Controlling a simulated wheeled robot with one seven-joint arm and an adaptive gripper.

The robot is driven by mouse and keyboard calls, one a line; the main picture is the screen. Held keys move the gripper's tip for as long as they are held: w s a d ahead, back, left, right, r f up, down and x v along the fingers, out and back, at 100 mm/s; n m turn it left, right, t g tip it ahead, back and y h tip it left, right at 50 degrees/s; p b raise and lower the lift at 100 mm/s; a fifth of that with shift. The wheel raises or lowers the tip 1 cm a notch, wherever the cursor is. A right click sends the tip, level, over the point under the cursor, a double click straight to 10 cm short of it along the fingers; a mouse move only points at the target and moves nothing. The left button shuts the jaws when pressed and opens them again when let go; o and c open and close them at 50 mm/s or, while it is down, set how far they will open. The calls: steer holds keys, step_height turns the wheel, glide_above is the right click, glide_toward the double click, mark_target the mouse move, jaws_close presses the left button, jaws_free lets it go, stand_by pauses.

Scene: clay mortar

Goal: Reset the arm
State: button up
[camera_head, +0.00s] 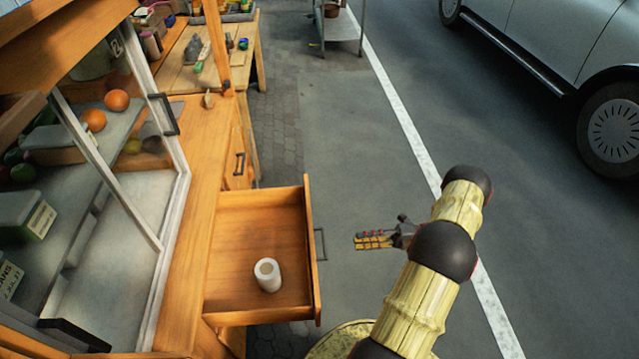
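My arm (421,297), yellow with dark round joints, rises at the lower right of the head view. My gripper (358,240) is beyond it, over the grey pavement, with its fingers pointing left. It is to the right of the open drawer and apart from it. Nothing shows between the fingers. They lie close together in this view, and I cannot tell whether they are open or shut. Part of the wrist is hidden behind the arm.
An open wooden drawer (240,262) juts from the stall, with a white roll (267,275) standing in it. A glass-fronted case (140,190) with food is at the left. A parked car (560,40) stands at the upper right. The pavement (340,130) between is clear.

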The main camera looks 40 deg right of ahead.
steer(key=s+a+f+n+g, duration=0.3)
steer(key=s+a+f+n, duration=0.15)
steer(key=n, duration=0.35)
steer(key=w+a+r+n+g+h, duration=0.1)
steer(key=a+r+n+g+h, duration=0.25)
steer(key=r+n, duration=0.55)
steer(key=a+r+n+g+h, duration=0.2)
steer(key=a+r+n+h, duration=0.25)
steer(key=r+n, duration=0.4)
steer(key=w+a+r+n+g+h, duration=0.1)
steer(key=a+r+n+g+h, duration=0.25)
steer(key=r+n, duration=0.55)
steer(key=s+a+r+n+t+h, duration=0.2)
steer(key=a+r+n+t, duration=0.5)
steer(key=a+r, duration=1.1)
steer(key=shift+s+a+r+n+h, duration=0.15)
steer(key=shift+s+r+n+h, duration=0.1)
steer(key=shift+n+h, duration=0.45)
